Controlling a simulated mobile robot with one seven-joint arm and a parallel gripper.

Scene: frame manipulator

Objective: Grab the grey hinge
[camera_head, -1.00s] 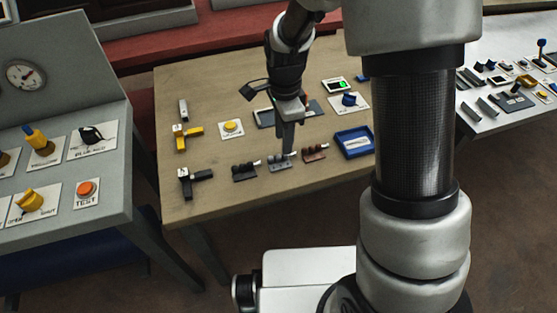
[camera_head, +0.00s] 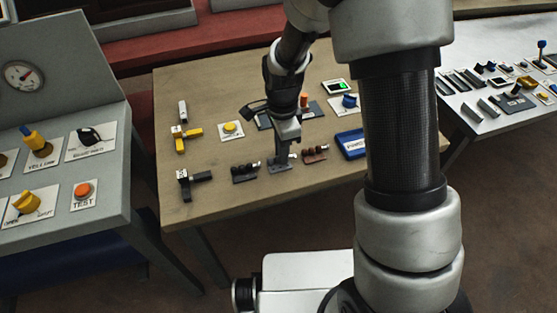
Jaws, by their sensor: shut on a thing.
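The grey hinge (camera_head: 279,166) lies on the wooden table, in the middle of a row of three hinges. My gripper (camera_head: 283,155) points down at it from above, its fingers shut on the hinge's upper part. The fingers and the arm hide some of the hinge. It appears to be still at table level. A black hinge (camera_head: 244,172) lies just to its left and a reddish-brown hinge (camera_head: 314,153) just to its right.
A blue tray (camera_head: 351,144) is right of the hinges, partly behind my arm. A yellow button (camera_head: 232,129), a yellow piece (camera_head: 188,135) and a black piece (camera_head: 191,179) are to the left. The table's front edge is clear.

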